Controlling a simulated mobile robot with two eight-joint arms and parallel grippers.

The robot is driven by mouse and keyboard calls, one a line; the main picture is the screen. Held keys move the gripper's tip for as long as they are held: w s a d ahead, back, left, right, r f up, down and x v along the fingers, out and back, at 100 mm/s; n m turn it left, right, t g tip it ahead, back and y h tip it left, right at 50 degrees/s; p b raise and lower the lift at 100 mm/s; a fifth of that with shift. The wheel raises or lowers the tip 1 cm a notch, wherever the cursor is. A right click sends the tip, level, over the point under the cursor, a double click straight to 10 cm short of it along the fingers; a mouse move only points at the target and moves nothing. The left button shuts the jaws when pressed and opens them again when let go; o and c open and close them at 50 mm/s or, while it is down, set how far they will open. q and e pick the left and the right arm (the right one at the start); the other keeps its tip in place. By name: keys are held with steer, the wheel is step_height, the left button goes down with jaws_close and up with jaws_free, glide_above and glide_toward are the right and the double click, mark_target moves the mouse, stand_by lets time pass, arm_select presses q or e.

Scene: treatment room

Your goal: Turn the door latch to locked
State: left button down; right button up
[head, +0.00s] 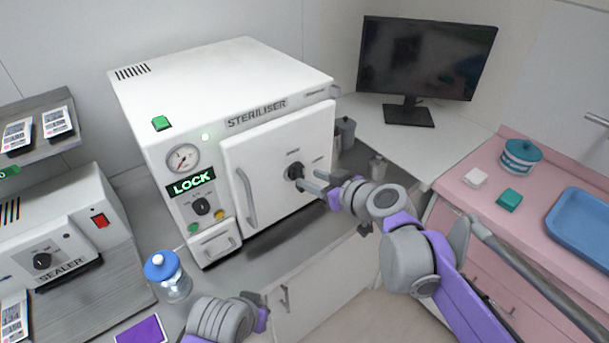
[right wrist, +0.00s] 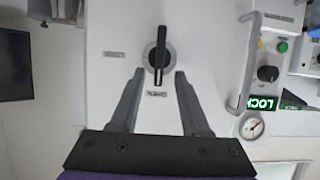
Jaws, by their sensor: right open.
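The door latch (head: 294,172) is a black round knob with a bar, on the white steriliser door (head: 268,190). In the right wrist view the latch (right wrist: 158,55) has its bar in line with the fingers, its near end by the small label that appears to read OPEN (right wrist: 157,93). Another small label (right wrist: 114,54) lies to its left. My right gripper (head: 308,181) is open in front of the latch; in the right wrist view its fingertips (right wrist: 159,73) lie either side of the bar, with gaps showing. My left arm shows at the bottom; its jaws cannot be made out.
The door handle (head: 246,197) is left of the latch. A green LOCK display (head: 190,183) is on the steriliser's front. A blue-lidded jar (head: 167,275) stands on the counter near my left arm. A pink cabinet with a blue tray (head: 585,225) is at right.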

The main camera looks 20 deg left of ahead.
mark_target(304, 175)
steer(key=shift+x, duration=2.05)
steer(key=shift+d, duration=0.1)
jaws_close()
